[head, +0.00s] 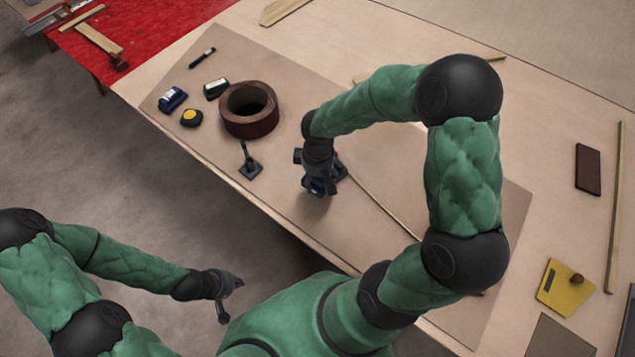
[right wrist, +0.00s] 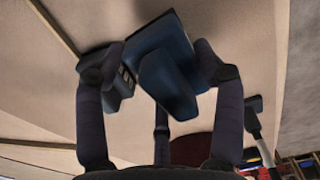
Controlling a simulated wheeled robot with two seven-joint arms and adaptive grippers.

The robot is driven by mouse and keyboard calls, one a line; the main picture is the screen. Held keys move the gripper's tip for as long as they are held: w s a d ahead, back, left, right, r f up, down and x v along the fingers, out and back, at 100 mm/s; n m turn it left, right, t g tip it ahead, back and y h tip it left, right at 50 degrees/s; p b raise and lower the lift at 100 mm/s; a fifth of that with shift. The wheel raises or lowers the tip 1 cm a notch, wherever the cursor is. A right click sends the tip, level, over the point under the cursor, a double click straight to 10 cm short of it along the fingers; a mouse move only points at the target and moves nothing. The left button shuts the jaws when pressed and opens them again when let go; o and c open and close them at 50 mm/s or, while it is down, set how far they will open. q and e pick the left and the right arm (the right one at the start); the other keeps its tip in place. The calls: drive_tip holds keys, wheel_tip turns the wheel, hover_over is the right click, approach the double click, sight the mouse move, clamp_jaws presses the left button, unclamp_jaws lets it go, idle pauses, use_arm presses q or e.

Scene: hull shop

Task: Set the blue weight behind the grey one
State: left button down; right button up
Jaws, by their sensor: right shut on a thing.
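The blue weight (right wrist: 165,65) is between the fingers of my right gripper (right wrist: 158,68), which is shut on it. In the head view my right gripper (head: 320,182) points down over the brown sheet with the dark blue weight (head: 318,188) under it. I cannot tell whether the weight touches the sheet. I cannot make out the grey weight for certain; a dark grey block with a thin handle (head: 250,170) stands left of the gripper, near the sheet's edge. My left gripper (head: 233,299) is open and empty, off the table at lower left.
A brown ring (head: 249,122), yellow-and-black tool (head: 191,117), blue tool (head: 172,97), dark tool (head: 216,89) and marker (head: 202,58) lie farther back left. A thin batten (head: 385,212) runs right of the right gripper. A yellow plate (head: 566,289) lies far right.

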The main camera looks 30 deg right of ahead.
sight(317, 183)
drive_tip(key=shift+w+d+f, duration=0.1)
drive_tip(key=shift+w+f, duration=0.15)
drive_tip(key=shift+w+f+b, duration=0.15)
drive_tip(key=shift+f+b, duration=0.75)
drive_tip(key=shift+f, duration=0.75)
drive_tip(key=shift+f, duration=0.15)
drive_tip(key=o, duration=1.7)
wheel_tip(317, 183, up, 12)
drive_tip(key=p, duration=0.4)
